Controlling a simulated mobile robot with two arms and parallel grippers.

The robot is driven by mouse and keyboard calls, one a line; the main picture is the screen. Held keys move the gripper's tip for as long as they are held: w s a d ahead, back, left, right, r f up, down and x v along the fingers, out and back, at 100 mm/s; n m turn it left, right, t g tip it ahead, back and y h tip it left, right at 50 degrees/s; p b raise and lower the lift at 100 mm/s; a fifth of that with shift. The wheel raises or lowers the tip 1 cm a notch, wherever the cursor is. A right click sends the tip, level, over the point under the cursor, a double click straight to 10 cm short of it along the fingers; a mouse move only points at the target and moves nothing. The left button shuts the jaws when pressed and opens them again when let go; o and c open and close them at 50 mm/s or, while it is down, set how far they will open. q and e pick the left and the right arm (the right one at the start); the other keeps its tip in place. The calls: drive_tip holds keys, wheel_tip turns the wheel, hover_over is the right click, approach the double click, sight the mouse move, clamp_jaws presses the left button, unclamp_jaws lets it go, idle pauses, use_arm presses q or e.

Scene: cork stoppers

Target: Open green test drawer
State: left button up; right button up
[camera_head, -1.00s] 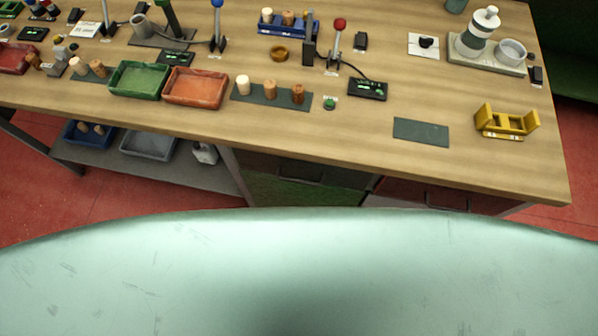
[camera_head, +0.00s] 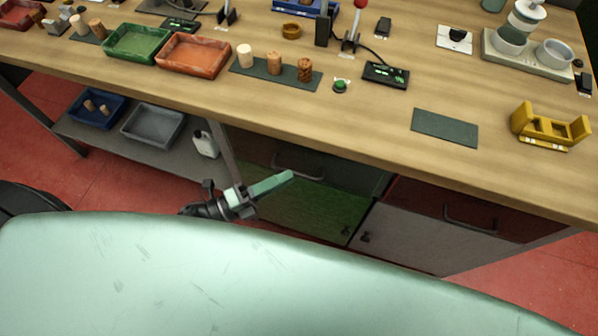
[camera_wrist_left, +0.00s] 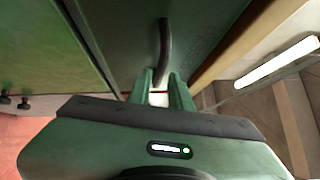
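The green test drawer (camera_head: 345,176) is shut under the bench top, above a green door, with a dark bar handle (camera_head: 298,168) on its front. My left gripper (camera_head: 291,176) is right at this handle, its arm coming in from the lower left. In the left wrist view the two pale green fingers (camera_wrist_left: 163,80) are apart. The dark handle (camera_wrist_left: 164,45) lies ahead of them, its near end appearing between the fingertips. I cannot tell whether they touch it. My right gripper is not in view.
A dark red drawer (camera_head: 420,205) with its own handle is to the right. The bench edge overhangs the drawers. A shelf (camera_head: 170,152) with a blue bin (camera_head: 97,108) and a grey bin (camera_head: 153,124) is left. Corks and trays stand on the bench top.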

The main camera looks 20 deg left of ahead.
sight(296, 173)
use_arm(q)
drive_tip(key=shift+x, duration=1.9)
drive_tip(key=shift+f, duration=0.1)
clamp_jaws()
